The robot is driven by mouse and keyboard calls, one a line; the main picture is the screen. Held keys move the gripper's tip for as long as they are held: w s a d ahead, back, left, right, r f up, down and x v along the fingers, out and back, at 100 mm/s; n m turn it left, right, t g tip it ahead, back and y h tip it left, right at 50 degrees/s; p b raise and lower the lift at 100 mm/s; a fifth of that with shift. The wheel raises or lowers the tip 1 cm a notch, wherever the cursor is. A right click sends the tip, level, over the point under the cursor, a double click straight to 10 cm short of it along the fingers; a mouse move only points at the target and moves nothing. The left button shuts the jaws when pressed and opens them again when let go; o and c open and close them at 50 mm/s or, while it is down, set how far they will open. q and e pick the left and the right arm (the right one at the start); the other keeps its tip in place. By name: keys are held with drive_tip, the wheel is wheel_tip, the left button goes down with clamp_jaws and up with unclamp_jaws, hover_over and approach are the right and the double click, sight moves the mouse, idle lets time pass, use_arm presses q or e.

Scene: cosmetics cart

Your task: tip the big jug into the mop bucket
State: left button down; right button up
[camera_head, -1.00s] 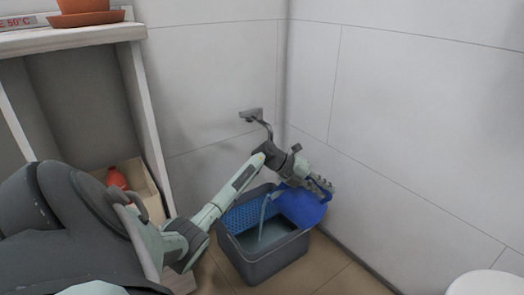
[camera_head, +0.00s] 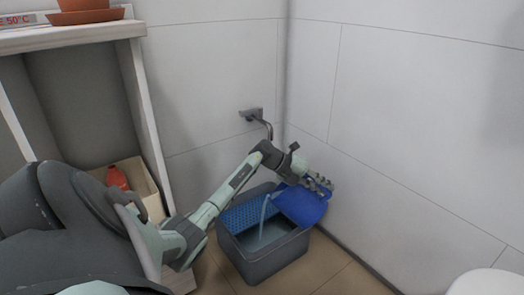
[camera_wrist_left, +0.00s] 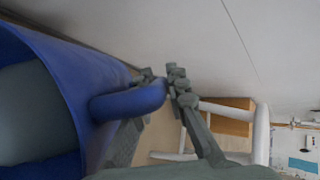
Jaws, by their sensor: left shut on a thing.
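The big blue jug (camera_head: 302,206) is tilted over the right side of the grey mop bucket (camera_head: 262,262). A pale stream (camera_head: 264,214) runs from the jug down into the bucket, where greyish liquid shows. The bucket stands on the floor and has a blue perforated wringer (camera_head: 240,216) at its back left. My left gripper (camera_head: 320,183) is shut on the jug's handle. In the left wrist view the jug (camera_wrist_left: 95,75) fills the left side, and the gripper's fingers (camera_wrist_left: 160,92) close around its blue handle. My right gripper is not in view.
A wall tap (camera_head: 258,118) is behind the bucket in the corner. A shelf unit (camera_head: 140,90) stands at left, with a cardboard box (camera_head: 150,190) holding an orange-red bottle (camera_head: 117,178). A white rounded fixture (camera_head: 485,283) is at lower right.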

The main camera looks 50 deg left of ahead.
use_arm(q)
drive_tip(key=shift+s+a+r+n+t+h+b, duration=0.15)
drive_tip(key=shift+s+a+r+t+h+b, duration=0.1)
drive_tip(key=shift+a+r+h+b, duration=0.2)
drive_tip(key=shift+s+a+r+n+t+h+b, duration=0.15)
drive_tip(key=shift+a+r+t+h+b, duration=0.15)
drive_tip(key=shift+a, duration=0.2)
idle(2.4)
drive_tip(key=shift+s+a+f+n+t+h, duration=0.1)
drive_tip(key=shift+s+a+f+t+h, duration=0.1)
drive_tip(key=shift+a, duration=0.15)
drive_tip(key=shift+s+a+f+n+t+h, duration=0.1)
drive_tip(key=shift+a+h, duration=0.15)
drive_tip(key=shift+a, duration=0.1)
drive_tip(key=shift+s+a+f+n+t+h, duration=0.1)
drive_tip(key=shift+s+a+t+h, duration=0.1)
drive_tip(key=shift+a, duration=0.15)
idle(1.3)
drive_tip(key=shift+a, duration=0.15)
drive_tip(key=shift+s, duration=0.1)
